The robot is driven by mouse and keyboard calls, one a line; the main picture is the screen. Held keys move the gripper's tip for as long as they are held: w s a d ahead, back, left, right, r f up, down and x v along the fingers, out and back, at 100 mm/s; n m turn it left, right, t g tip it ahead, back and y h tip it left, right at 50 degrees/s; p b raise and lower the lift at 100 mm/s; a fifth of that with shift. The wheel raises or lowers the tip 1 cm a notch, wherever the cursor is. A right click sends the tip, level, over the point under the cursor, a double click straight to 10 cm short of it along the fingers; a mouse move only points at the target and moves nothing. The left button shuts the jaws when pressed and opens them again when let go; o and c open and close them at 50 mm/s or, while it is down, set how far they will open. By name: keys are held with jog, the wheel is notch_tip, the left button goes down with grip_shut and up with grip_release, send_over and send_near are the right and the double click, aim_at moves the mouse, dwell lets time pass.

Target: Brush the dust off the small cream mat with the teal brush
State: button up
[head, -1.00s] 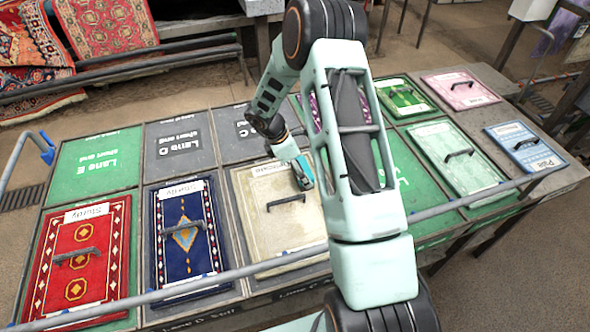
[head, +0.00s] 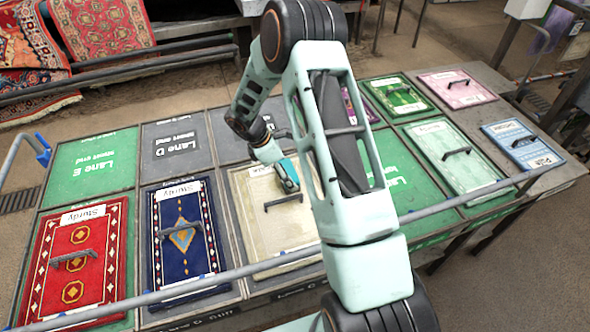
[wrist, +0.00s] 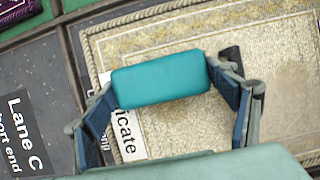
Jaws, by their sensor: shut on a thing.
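The small cream mat (head: 272,228) lies in the middle lane of the table, with a dark handle (head: 284,201) across it. Brownish dust specks show on the mat in the wrist view (wrist: 205,120), along its border and in a patch at the right. The teal brush (wrist: 161,85) is between the fingers of my gripper (wrist: 170,92), which is shut on it. In the head view the brush (head: 288,174) is over the mat's upper right part, by its white label. I cannot tell whether the bristles touch the mat; they are hidden under the brush.
A red mat (head: 84,255) and a blue mat (head: 183,236) lie to the left, each with a handle. Green, pink and pale blue mats lie to the right. A grey rail (head: 165,294) runs along the table's front. The grey lane C panel (wrist: 22,130) is bare.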

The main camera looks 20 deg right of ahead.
jog(key=shift+a, duration=0.3)
jog(key=shift+d, duration=1.55)
jog(key=shift+d+f, duration=0.15)
jog(key=shift+d, duration=1.7)
notch_tip(320, 180, up, 6)
jog(key=p, duration=0.4)
jog(key=shift+p, duration=0.35)
jog(key=shift+s+a, duration=0.1)
jog(key=shift+a, duration=0.05)
